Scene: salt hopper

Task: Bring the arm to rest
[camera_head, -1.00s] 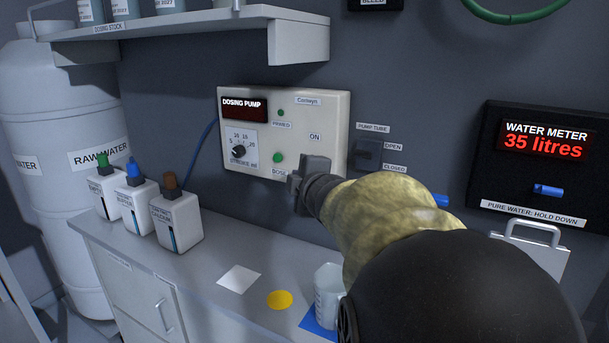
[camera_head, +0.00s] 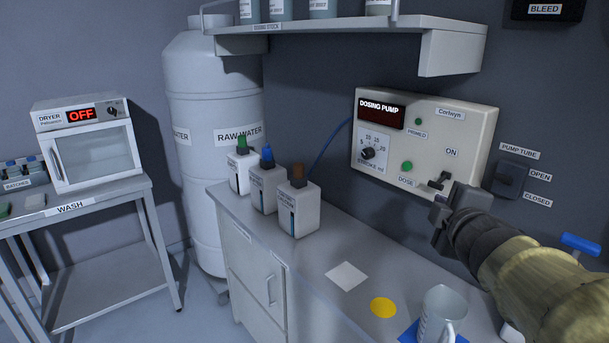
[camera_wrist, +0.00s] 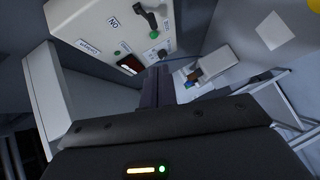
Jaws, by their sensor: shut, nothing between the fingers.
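My gripper (camera_head: 448,222) is shut and empty. It is held up in front of the lower right of the dosing pump (camera_head: 385,172), just below its ON lever switch (camera_head: 439,181). I cannot tell from this view whether it touches the pump. In the wrist view the shut fingers (camera_wrist: 158,82) point toward the pump panel (camera_wrist: 97,32), and the lever (camera_wrist: 146,19) shows clear of them. My forearm reaches in from the right edge of the head view.
The counter below holds several capped bottles (camera_head: 299,212), a white square (camera_head: 346,276), a yellow disc (camera_head: 383,308) and a clear beaker (camera_head: 441,312) on a blue mat. A shelf (camera_head: 450,52) overhangs above. The pump tube switch (camera_head: 507,180) is right of my gripper.

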